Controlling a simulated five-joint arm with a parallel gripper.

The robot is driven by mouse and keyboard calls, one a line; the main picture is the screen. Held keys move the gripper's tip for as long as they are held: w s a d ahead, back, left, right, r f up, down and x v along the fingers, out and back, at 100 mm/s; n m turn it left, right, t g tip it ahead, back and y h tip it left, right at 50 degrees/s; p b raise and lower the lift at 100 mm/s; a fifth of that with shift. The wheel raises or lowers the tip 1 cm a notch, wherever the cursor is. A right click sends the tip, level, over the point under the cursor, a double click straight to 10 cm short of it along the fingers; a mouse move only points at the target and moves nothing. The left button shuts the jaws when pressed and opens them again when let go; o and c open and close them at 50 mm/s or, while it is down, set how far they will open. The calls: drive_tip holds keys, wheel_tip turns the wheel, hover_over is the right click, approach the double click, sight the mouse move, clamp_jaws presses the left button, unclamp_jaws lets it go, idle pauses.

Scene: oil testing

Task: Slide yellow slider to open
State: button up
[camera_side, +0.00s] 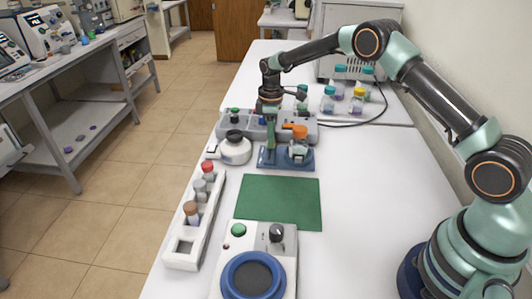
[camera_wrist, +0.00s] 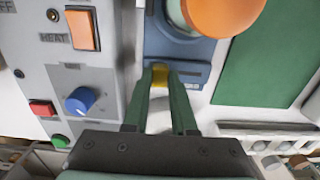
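The yellow slider (camera_wrist: 161,76) shows in the wrist view as a small yellow piece at the near edge of a blue base (camera_wrist: 190,58). My gripper (camera_wrist: 161,70) has its two green fingers on either side of the slider, and the yellow fills the gap between the tips. Whether the fingers press on it is not clear. In the side view my gripper (camera_side: 270,108) points down just behind the blue base (camera_side: 268,161). The slider does not show there. An orange-topped vessel (camera_side: 299,132) stands on the base and also shows in the wrist view (camera_wrist: 220,10).
A grey control box (camera_side: 303,130) with a HEAT button (camera_wrist: 82,30) and blue knob (camera_wrist: 79,101) is beside my gripper. A white round device (camera_side: 236,150), a green mat (camera_side: 280,200), a tube rack (camera_side: 208,222) and capped bottles (camera_side: 328,99) stand around.

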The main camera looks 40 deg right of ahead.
drive_tip(key=o, duration=0.4)
drive_tip(key=shift+w+d+r, duration=0.1)
drive_tip(key=shift+w+d, duration=0.15)
drive_tip(key=shift+o, duration=0.2)
drive_tip(key=shift+s+a, duration=0.1)
wheel_tip(320, 180, up, 12)
